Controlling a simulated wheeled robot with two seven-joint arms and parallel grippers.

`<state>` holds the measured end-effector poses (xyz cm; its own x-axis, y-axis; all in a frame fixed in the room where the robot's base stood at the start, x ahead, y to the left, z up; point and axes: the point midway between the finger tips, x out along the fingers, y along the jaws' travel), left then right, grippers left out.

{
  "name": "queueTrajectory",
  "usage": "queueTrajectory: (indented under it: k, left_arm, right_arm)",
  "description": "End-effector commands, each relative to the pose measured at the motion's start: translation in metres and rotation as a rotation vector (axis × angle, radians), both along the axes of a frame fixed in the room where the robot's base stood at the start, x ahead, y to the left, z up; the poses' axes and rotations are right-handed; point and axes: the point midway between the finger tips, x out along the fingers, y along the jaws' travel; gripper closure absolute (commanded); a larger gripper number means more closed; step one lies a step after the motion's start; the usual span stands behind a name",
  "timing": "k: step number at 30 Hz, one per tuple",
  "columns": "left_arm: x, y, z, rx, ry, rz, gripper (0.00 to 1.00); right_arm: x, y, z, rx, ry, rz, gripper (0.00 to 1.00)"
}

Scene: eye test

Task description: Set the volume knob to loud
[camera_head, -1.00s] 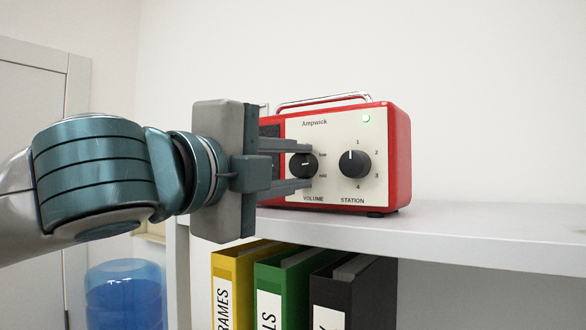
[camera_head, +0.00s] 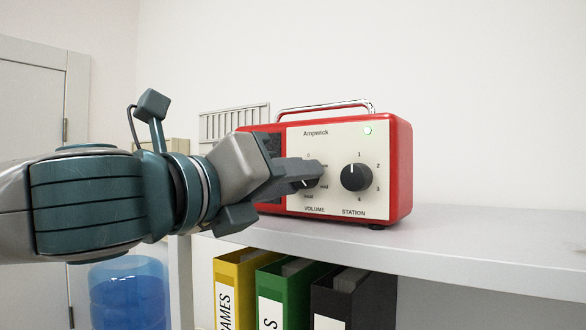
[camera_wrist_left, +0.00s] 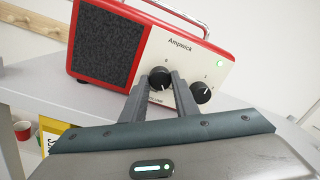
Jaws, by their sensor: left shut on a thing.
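The red radio (camera_head: 402,165) with a cream front stands on the grey shelf (camera_head: 480,228). Its black volume knob (camera_head: 313,182) is at the left of the front, mostly hidden by my fingers in the head view. Labels 0, low, mid and loud ring it. My left gripper (camera_head: 308,175) is shut on the volume knob. In the wrist view the knob (camera_wrist_left: 160,77) sits between the two fingertips. I cannot tell surely which label its pointer faces. My right gripper is not in view.
The black station knob (camera_head: 356,177) is close to the right of my fingers, its pointer near 1. A green light (camera_head: 367,131) is lit. Yellow, green and black binders (camera_head: 345,300) stand below the shelf. A blue water bottle (camera_head: 128,292) is lower left. The shelf right of the radio is clear.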

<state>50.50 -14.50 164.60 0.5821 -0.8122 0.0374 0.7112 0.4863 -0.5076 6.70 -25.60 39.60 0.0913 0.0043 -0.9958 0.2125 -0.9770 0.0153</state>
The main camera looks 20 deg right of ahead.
Motion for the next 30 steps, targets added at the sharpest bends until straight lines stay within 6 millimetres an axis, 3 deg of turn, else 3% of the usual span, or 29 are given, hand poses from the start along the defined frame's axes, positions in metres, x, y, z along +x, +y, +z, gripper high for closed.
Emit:
queueTrajectory:
  k: [18, 30]
  left_arm:
    - [0.000, 0.000, 0.000, 0.345, -0.433, -0.003, 0.95]
    - [0.000, 0.000, -0.002, 0.441, -0.557, -0.004, 0.95]
  right_arm:
    - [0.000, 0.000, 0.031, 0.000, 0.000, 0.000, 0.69]
    - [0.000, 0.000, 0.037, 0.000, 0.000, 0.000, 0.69]
